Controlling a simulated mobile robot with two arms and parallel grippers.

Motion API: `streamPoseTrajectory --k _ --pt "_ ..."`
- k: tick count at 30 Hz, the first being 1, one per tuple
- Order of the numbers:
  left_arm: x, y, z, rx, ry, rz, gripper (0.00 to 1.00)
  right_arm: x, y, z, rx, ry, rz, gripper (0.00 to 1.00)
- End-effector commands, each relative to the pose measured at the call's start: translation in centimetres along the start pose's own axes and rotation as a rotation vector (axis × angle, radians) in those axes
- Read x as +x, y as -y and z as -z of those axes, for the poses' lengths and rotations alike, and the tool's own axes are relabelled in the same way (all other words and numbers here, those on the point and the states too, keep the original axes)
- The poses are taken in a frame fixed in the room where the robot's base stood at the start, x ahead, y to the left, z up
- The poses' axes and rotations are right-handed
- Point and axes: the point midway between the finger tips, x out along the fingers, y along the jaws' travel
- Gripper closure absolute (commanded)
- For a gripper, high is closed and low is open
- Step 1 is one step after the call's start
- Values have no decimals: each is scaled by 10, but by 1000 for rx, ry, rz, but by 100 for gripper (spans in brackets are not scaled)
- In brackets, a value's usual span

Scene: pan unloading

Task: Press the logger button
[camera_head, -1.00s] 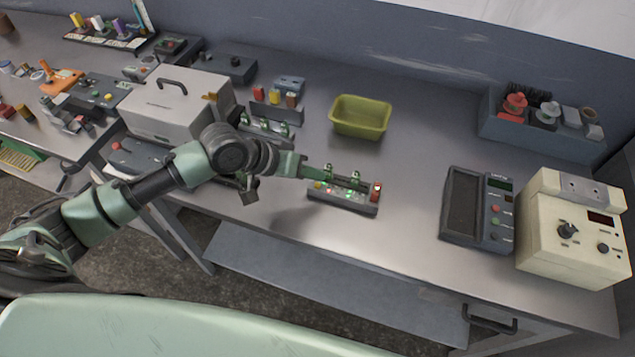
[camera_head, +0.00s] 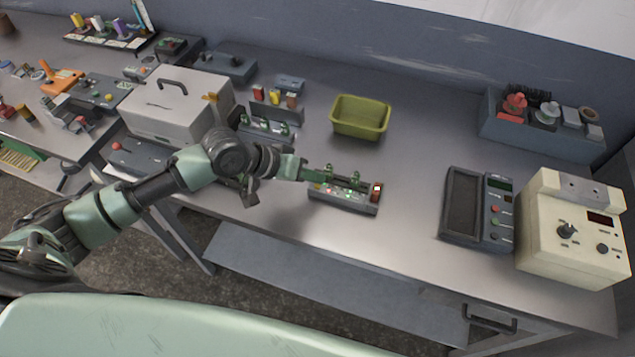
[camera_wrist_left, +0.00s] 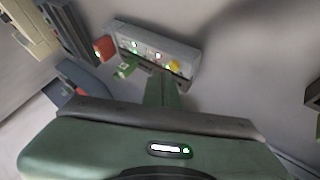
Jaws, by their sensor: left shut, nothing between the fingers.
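A small grey unit (camera_head: 343,203) with lit indicators, green clips and a red end block (camera_head: 376,191) stands near the table's front edge. In the left wrist view the unit (camera_wrist_left: 190,53) shows a yellow button (camera_wrist_left: 174,66) and the red block (camera_wrist_left: 104,47). My left gripper (camera_head: 328,175) is shut and empty, its fingers reaching over the unit's left part. In the left wrist view the fingertips (camera_wrist_left: 163,78) are close to the yellow button; I cannot tell whether they touch. No logger label is readable on the unit. My right gripper is out of view.
A yellow-green bin (camera_head: 360,117) stands behind the unit. A dark device with a screen and buttons (camera_head: 497,215) and a cream box with knobs (camera_head: 570,240) are at right. A white case (camera_head: 170,108) is at left. The table between unit and dark device is clear.

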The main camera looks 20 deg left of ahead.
Motion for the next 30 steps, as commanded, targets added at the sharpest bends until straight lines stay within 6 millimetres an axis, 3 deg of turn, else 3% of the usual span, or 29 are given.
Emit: streamPoseTrajectory --k 30 --pt "6 5 -5 0 1 0 100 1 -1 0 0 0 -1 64"
